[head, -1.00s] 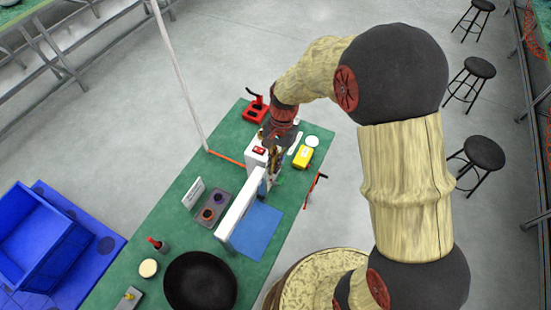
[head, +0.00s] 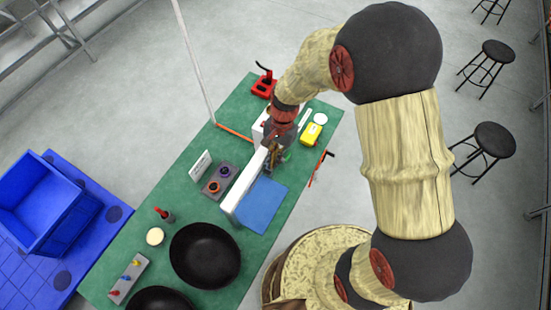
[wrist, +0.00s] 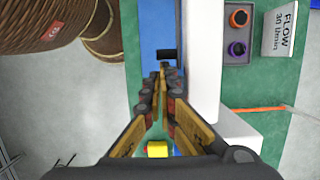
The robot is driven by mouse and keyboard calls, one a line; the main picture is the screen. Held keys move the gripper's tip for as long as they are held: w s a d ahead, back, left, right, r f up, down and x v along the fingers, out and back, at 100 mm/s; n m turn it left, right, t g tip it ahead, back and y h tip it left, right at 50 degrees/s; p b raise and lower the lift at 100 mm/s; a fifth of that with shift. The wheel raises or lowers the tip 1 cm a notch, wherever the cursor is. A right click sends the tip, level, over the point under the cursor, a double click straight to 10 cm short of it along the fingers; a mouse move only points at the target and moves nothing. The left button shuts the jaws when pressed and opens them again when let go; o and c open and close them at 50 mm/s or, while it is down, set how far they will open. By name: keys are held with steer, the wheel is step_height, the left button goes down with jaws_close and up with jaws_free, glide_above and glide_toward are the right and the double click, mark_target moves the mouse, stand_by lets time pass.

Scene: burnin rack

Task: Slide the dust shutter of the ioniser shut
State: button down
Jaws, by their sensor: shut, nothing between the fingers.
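The ioniser appears to be the long white bar (head: 245,187) with a white box at its far end; it also shows in the wrist view (wrist: 201,60). A small black tab (wrist: 167,54) stands beside the bar's left face in the wrist view, over the blue area. I cannot tell whether it belongs to the dust shutter, or how far the shutter is open. My gripper (wrist: 163,70) is shut and empty, its fingertips just short of the tab or touching it. In the head view my gripper (head: 272,168) is beside the bar's far end, and my wrist hides part of the box.
A blue mat (head: 262,206) lies right of the bar. A grey block with round knobs (head: 218,181) and a sign (head: 200,165) stand left of it. A yellow case (head: 312,134) sits beyond my gripper. Black pans (head: 205,255) occupy the near end.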

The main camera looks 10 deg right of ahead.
steer(key=s+a, duration=0.4)
steer(key=s, duration=0.2)
steer(key=shift+a+p, duration=0.25)
steer(key=shift+p, duration=0.2)
steer(key=shift+w, duration=0.1)
steer(key=w+d+r, duration=0.1)
steer(key=w+d+r+p, duration=0.1)
steer(key=w, duration=0.1)
steer(key=shift+w+d, duration=0.2)
steer(key=shift+d, duration=0.05)
steer(key=v, duration=0.9)
steer(key=shift+s+r, duration=0.1)
steer(key=shift+r, duration=0.05)
